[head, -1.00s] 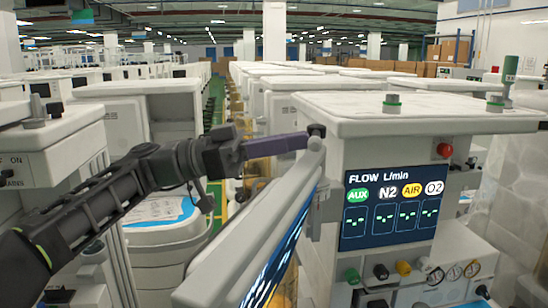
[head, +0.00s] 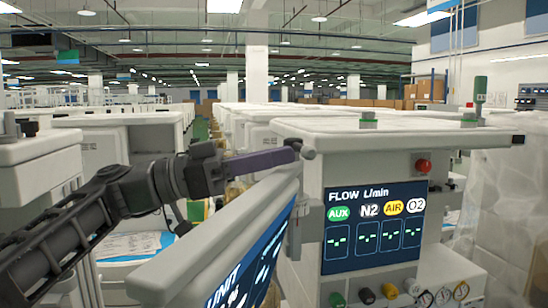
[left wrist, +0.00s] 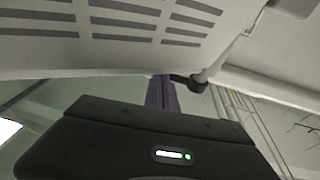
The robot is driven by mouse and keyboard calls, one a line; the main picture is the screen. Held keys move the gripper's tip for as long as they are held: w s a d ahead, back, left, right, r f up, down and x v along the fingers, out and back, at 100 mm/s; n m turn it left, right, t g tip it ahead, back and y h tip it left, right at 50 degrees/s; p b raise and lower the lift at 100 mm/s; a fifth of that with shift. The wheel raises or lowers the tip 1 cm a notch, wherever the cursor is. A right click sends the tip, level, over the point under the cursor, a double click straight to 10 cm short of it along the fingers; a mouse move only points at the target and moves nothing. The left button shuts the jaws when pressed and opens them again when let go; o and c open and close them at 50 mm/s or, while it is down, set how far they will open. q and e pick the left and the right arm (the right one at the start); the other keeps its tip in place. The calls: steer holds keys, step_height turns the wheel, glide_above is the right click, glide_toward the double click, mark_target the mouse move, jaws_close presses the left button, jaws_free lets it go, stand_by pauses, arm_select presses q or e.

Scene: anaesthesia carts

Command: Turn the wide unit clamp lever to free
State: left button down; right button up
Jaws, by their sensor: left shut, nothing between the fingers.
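My left gripper (head: 288,156) reaches in from the left with shut purple fingers, holding nothing. Its tips are at a small dark lever end (head: 306,153) on the joint at the top of the tilted display arm; touching or just apart, I cannot tell. In the left wrist view the purple fingers (left wrist: 160,93) point at the dark lever (left wrist: 186,80), which joins a grey rod. The lever's marking is not readable. The tilted panel (head: 255,262) shows the word UNIT in part. My right gripper is out of view.
The large white cart (head: 400,134) with the FLOW display (head: 375,228) and a red knob (head: 424,166) stands right of the gripper. Coloured knobs line its lower front. More white carts stand at the left and behind. A plastic-wrapped item is at far right.

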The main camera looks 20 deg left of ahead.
arm_select(q)
steer(key=v, duration=0.7)
steer(key=shift+b, duration=0.4)
steer(key=shift+f, duration=0.15)
